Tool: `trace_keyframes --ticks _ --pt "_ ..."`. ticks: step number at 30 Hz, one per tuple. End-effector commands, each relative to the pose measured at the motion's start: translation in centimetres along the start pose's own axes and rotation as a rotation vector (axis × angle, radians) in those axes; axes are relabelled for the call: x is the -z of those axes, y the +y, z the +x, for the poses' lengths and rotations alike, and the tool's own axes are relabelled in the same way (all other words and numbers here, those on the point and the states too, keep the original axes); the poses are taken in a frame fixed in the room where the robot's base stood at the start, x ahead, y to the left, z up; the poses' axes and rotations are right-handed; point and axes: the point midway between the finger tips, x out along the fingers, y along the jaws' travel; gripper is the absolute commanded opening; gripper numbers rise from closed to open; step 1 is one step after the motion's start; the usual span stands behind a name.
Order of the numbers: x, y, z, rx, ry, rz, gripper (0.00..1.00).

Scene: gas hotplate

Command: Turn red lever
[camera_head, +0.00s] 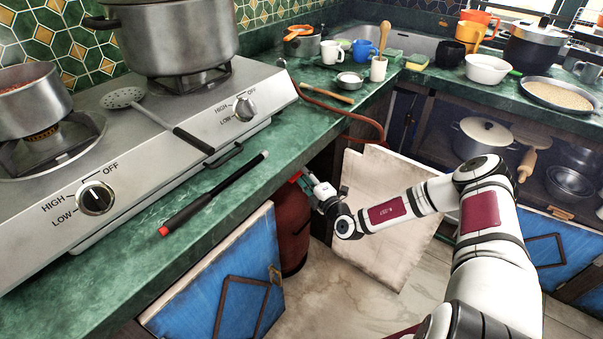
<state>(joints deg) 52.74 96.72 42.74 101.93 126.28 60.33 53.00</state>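A dark red gas cylinder (291,226) stands in the open cabinet below the green counter. A small red piece (295,177), which looks like the red lever, shows just under the counter edge near the top of the cylinder. My gripper (304,181) reaches into the cabinet opening from the right, with its fingertips at or very near this red piece. Whether they touch it, and whether the fingers are open or shut, is too small to tell. The counter edge and my gripper hide most of the cylinder's top.
A blue cabinet door (213,285) stands open at left, a pale door (380,212) at right behind my arm. A red hose (340,112) runs over the counter edge. A black lighter (215,193) lies by the gas hotplate (190,137). The floor (345,300) between the doors is clear.

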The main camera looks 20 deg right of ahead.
Motion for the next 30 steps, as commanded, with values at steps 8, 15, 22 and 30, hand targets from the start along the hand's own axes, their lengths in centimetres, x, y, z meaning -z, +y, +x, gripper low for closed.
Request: trace_keyframes --ticks 8,15,22,30 --pt "-0.1 0.0 -5.8 0.002 -0.002 0.002 0.3" --pt "0.0 -0.1 -8.6 0.002 0.0 0.0 0.3" --pt "0.0 0.0 -9.2 0.0 0.001 0.0 0.3" --pt "0.0 0.0 -9.1 0.001 0.0 0.0 0.3"
